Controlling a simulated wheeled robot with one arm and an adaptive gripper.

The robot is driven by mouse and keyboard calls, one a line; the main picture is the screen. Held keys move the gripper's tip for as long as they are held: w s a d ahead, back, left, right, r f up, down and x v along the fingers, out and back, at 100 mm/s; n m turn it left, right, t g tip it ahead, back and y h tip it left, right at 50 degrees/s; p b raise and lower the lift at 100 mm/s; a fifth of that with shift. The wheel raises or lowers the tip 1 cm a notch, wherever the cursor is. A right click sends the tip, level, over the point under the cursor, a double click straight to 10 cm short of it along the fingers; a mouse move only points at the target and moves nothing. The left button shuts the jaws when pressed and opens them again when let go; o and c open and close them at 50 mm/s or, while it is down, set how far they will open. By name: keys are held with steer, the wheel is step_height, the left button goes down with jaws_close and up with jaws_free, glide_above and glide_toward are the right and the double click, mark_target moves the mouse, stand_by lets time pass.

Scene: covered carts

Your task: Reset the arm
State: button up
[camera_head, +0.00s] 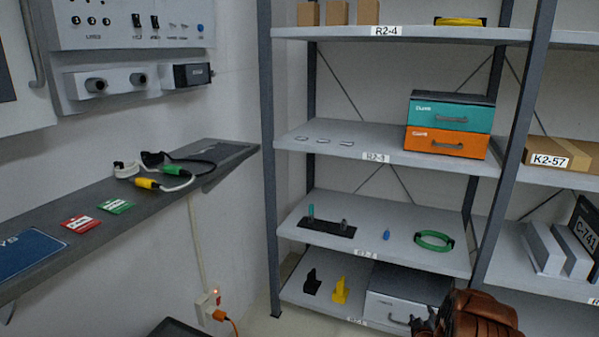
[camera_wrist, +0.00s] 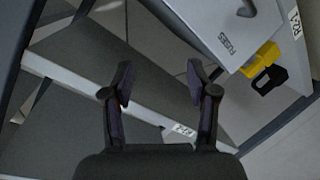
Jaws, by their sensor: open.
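My gripper (camera_wrist: 158,82) is open in the wrist view, its two dark fingers well apart with nothing between them. In the head view my gripper (camera_head: 424,322) shows at the bottom right, in front of the lowest shelf and by the grey box (camera_head: 400,290). Much of the arm is outside the frame. In the wrist view a grey box (camera_wrist: 205,15) marked FUSES is beyond the fingers at the upper right.
The shelf rack (camera_head: 270,170) holds a teal box (camera_head: 450,115), an orange box (camera_head: 446,142), a green cable coil (camera_head: 434,240) and a yellow part (camera_head: 340,290). A wall ledge (camera_head: 75,208) with cables and tags runs along the left. Some floor shows beside the rack.

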steer(key=a+r+g+y+p, duration=0.2)
steer(key=a+r+p, duration=0.25)
steer(key=r, duration=0.65)
steer(key=s+a+r+m+g+y+p, duration=0.1)
steer(key=s+a+r+g+p, duration=0.2)
steer(key=r, duration=0.5)
steer(key=s+a+r+y+p, duration=0.1)
steer(key=s+a+r+p, duration=0.35)
steer(key=r, duration=0.35)
steer(key=s+a+r+m+g+y+p, duration=0.1)
steer(key=s+a+r+g+p, duration=0.15)
steer(key=s+a+r, duration=0.35)
steer(key=s+a+r+m+g+p, duration=0.1)
steer(key=s+r+p, duration=0.4)
steer(key=s+r, duration=0.5)
steer(key=s+a+r+m+g+p, duration=0.1)
steer(key=s+r+g+p, duration=0.3)
steer(key=s+r, duration=0.5)
steer(key=s+a+r+m+g+p, duration=0.1)
steer(key=s+a+r+g+p, duration=0.2)
steer(key=s, duration=1.9)
step_height(320, 180, up, 8)
steer(key=p, duration=0.3)
steer(key=shift+a+f, duration=0.2)
steer(key=shift+a, duration=0.05)
steer(key=shift+g, duration=0.25)
